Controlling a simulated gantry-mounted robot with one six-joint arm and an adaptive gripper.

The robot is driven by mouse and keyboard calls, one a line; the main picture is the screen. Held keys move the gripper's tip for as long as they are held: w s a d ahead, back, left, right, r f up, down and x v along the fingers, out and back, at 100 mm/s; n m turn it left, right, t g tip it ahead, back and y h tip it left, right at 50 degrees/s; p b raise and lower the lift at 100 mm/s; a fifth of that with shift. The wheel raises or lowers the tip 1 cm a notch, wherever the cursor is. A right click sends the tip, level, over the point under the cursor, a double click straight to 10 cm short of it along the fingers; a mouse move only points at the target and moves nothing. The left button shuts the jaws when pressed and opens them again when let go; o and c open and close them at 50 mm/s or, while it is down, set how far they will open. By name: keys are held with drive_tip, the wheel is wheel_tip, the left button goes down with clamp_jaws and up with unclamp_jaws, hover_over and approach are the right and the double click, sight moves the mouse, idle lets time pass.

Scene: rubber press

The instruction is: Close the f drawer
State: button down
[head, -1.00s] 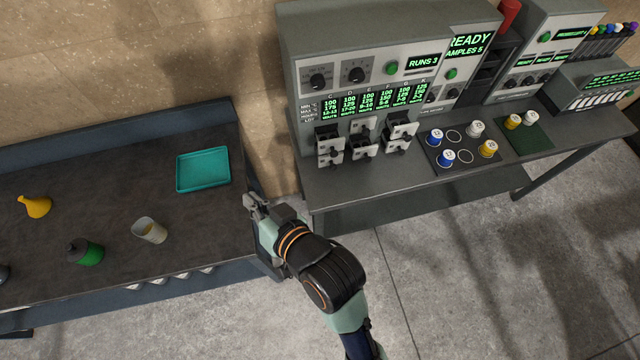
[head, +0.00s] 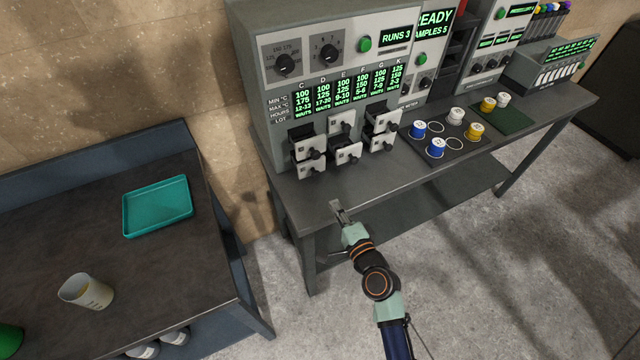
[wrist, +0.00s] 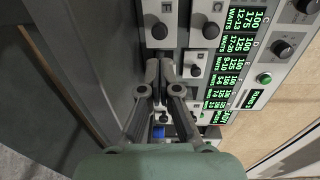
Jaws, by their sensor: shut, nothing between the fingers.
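The heating cabinet (head: 262,113) has six small white-fronted drawers with dark knobs in two rows. They include upper left (head: 301,143), upper middle (head: 338,121), upper right (head: 378,114) and lower right (head: 374,146) drawers. Several stick out from the cabinet face. Their letters are too small in the head view to tell which is f. My gripper (head: 340,209) is shut and empty, at the bench's front edge, below and apart from the drawers. In the wrist view my gripper (wrist: 164,72) points toward the drawer fronts, one white front (wrist: 195,64) lying beside the fingertips. The fingers hide part of the drawers.
The cabinet stands on a grey bench (head: 300,202). Right of the drawers is a dark mat (head: 437,133) with blue, white and yellow jars. A second table at left holds a teal tray (head: 158,206) and a beaker (head: 86,291). A gap separates the tables.

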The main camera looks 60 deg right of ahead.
sight(317, 176)
drive_tip(key=b+x, duration=0.1)
drive_tip(key=x, duration=0.9)
